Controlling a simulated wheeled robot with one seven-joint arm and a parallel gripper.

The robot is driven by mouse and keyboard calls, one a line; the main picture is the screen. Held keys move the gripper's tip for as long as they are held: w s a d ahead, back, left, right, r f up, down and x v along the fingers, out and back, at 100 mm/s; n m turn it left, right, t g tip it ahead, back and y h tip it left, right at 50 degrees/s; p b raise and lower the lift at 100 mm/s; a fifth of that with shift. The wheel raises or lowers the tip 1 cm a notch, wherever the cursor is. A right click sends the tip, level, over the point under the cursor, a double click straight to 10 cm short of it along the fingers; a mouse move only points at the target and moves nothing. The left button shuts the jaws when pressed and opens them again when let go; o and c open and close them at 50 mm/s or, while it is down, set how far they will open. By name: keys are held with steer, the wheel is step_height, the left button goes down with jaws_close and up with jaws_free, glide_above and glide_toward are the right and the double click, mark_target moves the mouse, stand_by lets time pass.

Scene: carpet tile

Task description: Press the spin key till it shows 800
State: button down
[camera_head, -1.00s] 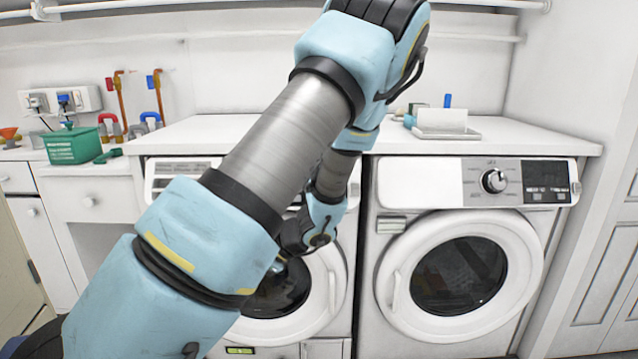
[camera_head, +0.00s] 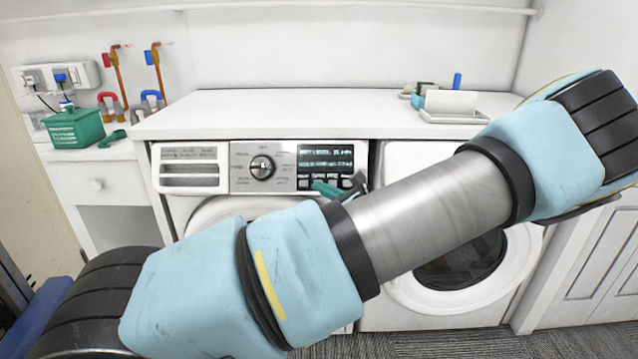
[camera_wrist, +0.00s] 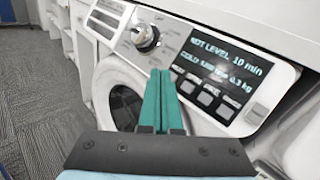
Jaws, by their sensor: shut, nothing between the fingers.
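The left washer's display (camera_head: 326,156) is lit. In the wrist view the display (camera_wrist: 222,64) has a top line reading "NOT LEVEL 10 min". Its lower line starts with "COLD" and ends near "0.3 kg"; the spin figure between is too blurred to read surely.
A round dial (camera_head: 262,167) sits left of the display, with a white drawer (camera_head: 190,180) beyond it. A second machine (camera_head: 415,152) stands to the right, partly behind my arm. A green box (camera_head: 76,130) stands on the left counter.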

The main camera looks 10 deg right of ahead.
steer(key=shift+w+f, duration=0.1)
steer(key=w+d+f+b, duration=0.1)
steer(key=w+f+b, duration=0.2)
steer(key=w, duration=0.4)
steer(key=shift+w+d+f+b, duration=0.15)
steer(key=shift+w+f+b, duration=0.2)
steer(key=shift+b, duration=0.55)
steer(key=shift+f, duration=0.15)
stand_by(1.3)
steer(key=shift+w+f, duration=0.1)
steer(key=shift+w, duration=0.2)
steer(key=shift+w+d+f, duration=0.15)
steer(key=shift+w, duration=0.15)
stand_by(0.7)
steer(key=shift+s, duration=0.1)
steer(key=shift+s+r+p, duration=0.35)
steer(key=shift+s+p, duration=0.05)
steer(key=shift+s, duration=0.2)
